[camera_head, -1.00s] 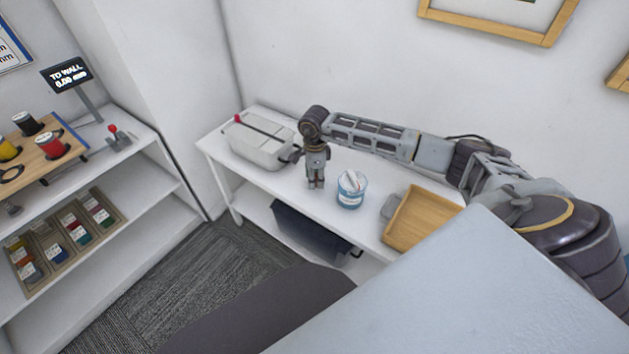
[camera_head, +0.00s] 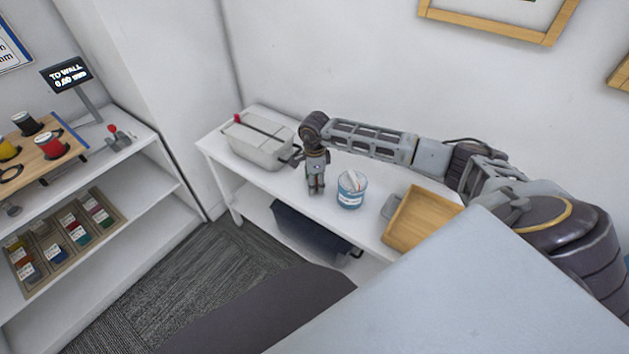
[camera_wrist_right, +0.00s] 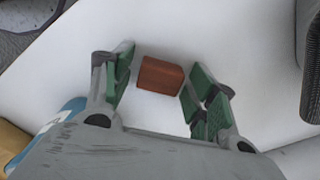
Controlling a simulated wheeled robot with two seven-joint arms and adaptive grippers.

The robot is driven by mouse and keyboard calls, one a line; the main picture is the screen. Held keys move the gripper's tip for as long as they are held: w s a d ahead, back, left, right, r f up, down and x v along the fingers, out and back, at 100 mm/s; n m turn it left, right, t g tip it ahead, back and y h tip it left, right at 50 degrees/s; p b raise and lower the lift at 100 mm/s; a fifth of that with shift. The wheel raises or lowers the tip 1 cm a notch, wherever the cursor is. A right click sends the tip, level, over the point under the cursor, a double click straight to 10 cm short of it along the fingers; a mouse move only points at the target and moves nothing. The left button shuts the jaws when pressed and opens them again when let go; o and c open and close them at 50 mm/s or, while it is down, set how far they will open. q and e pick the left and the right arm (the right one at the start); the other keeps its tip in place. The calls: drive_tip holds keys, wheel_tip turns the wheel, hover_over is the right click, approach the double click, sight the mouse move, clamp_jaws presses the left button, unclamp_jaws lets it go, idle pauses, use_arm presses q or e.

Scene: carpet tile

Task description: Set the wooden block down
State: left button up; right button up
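The wooden block (camera_wrist_right: 160,75), reddish-brown, lies between the two green-padded fingers of my right gripper (camera_wrist_right: 157,78) in the right wrist view, over the white tabletop. The fingers are spread, with a gap on the block's left and a narrower one on its right. It appears to rest on the white table (camera_head: 272,178). In the head view my right gripper (camera_head: 316,190) points straight down at the tabletop, and the block is hard to make out there. My left gripper is not in view.
A blue-and-white tub (camera_head: 351,194) stands just right of the gripper, and a wooden tray (camera_head: 421,219) farther right. A grey box (camera_head: 256,146) with a red knob is behind left. A dark bin (camera_head: 309,231) sits below. Shelves (camera_head: 128,187) stand at left.

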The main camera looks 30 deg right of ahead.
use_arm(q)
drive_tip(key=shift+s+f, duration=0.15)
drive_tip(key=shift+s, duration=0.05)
use_arm(e)
drive_tip(key=shift+r, duration=0.35)
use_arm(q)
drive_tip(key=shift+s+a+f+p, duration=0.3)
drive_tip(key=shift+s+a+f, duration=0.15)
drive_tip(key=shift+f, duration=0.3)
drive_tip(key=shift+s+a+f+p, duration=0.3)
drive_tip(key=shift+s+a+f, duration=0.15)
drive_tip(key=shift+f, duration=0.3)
use_arm(e)
wheel_tip(320, 180, up, 12)
drive_tip(key=shift+f, duration=0.2)
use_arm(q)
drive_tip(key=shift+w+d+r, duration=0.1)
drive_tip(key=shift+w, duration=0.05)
